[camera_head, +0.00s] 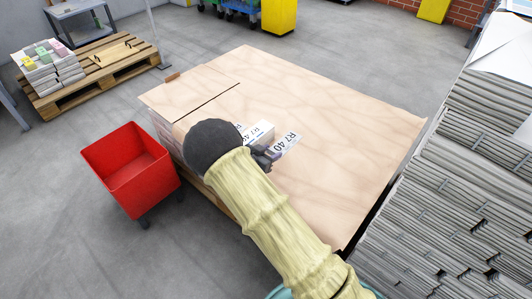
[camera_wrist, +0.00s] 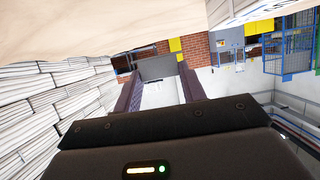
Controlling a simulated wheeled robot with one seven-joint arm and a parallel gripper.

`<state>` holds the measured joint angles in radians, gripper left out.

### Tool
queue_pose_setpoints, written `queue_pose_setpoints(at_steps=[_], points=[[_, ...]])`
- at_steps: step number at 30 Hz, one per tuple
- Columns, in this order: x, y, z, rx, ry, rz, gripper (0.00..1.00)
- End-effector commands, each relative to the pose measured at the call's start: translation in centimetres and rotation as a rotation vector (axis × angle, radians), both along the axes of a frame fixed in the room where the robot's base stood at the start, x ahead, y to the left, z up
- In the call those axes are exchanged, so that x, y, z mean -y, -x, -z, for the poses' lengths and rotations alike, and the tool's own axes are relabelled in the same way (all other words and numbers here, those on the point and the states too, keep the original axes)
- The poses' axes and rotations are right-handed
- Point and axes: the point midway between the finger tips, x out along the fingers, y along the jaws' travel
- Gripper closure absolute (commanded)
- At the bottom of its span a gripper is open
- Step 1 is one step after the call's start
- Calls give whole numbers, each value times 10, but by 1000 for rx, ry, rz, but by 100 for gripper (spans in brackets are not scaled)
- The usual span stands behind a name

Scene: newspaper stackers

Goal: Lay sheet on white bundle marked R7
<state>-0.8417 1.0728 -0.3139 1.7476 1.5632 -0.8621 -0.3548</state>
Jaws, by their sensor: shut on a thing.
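My gripper (camera_head: 272,152) is above the large brown-topped stack, near its left side. It is shut on a small white sheet (camera_head: 289,145) printed "R7 40", which sticks out past the fingers at a tilt. In the wrist view a grey flat thing (camera_wrist: 158,67) shows between the fingertips, perhaps this sheet in shade. A white bundle (camera_head: 259,132) lies just behind the gripper, with "R7" print beside it, partly hidden by my arm. White with dark print also shows at the wrist view's top right (camera_wrist: 262,10). I cannot tell whether sheet and bundle touch.
The brown stack top (camera_head: 340,120) is mostly bare. A red bin (camera_head: 130,170) stands left of it. A tall newspaper stack (camera_head: 450,200) stands close on the right. Bundles with coloured tops (camera_head: 40,70) sit on a wooden pallet (camera_head: 105,65) at the back left.

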Motion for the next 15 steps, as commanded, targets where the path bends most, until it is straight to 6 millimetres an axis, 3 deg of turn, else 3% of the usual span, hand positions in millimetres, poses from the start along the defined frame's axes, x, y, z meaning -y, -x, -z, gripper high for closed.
queue_pose_setpoints(at_steps=[8, 15], points=[[71, -4, -23, -3, 1, -61, 81], [124, 7, -33, -5, 0, -159, 81]])
